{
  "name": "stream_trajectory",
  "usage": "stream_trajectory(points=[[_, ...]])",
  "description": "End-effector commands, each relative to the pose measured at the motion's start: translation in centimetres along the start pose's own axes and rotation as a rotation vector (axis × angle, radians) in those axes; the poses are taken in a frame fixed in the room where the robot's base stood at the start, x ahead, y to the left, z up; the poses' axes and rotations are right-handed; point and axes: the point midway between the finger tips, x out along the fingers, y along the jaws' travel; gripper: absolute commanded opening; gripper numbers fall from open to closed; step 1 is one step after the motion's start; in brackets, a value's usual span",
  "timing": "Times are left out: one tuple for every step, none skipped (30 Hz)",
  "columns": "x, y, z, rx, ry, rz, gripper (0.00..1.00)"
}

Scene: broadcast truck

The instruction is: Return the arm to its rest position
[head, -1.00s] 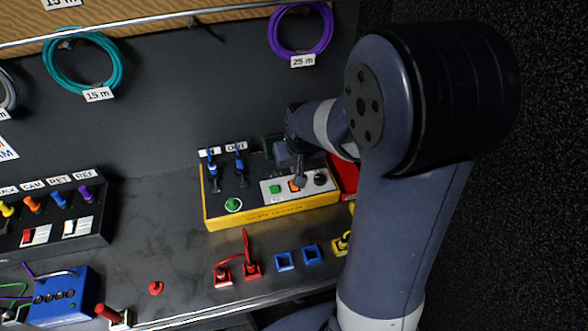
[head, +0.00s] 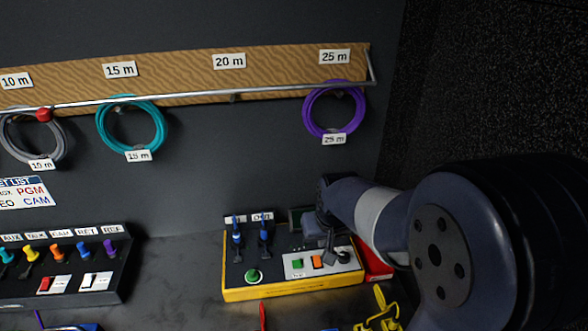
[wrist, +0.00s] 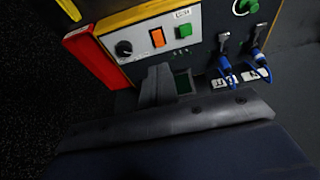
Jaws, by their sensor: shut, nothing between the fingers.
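My arm enters the head view at the right, dark blue with a light grey band, and reaches left over the worktop. My gripper (head: 329,256) is at the right part of the yellow-edged control box (head: 290,293), close to the panel with a green and an orange button. The exact gap to the panel is hard to judge. In the wrist view the grey fingers (wrist: 158,85) are together with nothing between them, below the orange button (wrist: 157,38) in the picture. My wrist hides part of the box's back edge.
Blue plugs (head: 264,242) stand on the box's left part. A red object (head: 375,264) is at its right end, with a yellow item (head: 379,312) in front. A switch panel (head: 70,278) is at left. Coiled cables, including a purple one (head: 307,112), hang above. Wall space between is free.

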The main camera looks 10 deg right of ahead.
Motion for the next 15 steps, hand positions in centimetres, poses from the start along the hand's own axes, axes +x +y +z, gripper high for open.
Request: stream_trajectory(points=[[0.5,0.0,0.0,0.0,-0.004,0.0,0.0],[0.7,0.0,-0.1,0.0,-0.004,0.0,0.0],[1.2,0.0,-0.2,0.0,-0.004,0.0,0.0],[1.6,0.0,-0.2,0.0,-0.005,0.0,0.0],[1.9,0.0,-0.3,0.0,-0.005,0.0,0.0],[2.5,0.0,-0.4,0.0,-0.005,0.0,0.0],[2.9,0.0,-0.5,0.0,-0.005,0.0,0.0],[3.2,0.0,-0.6,0.0,-0.005,0.0,0.0],[3.8,0.0,-0.7,0.0,-0.005,0.0,0.0],[4.2,0.0,-0.8,0.0,-0.005,0.0,0.0],[4.5,0.0,-0.9,0.0,-0.004,0.0,0.0],[5.0,0.0,-1.0,0.0,-0.004,0.0,0.0],[5.4,0.0,-1.1,0.0,-0.005,0.0,0.0],[5.8,0.0,-1.2,0.0,-0.003,0.0,0.0],[6.3,0.0,-1.2,0.0,-0.005,0.0,0.0]])
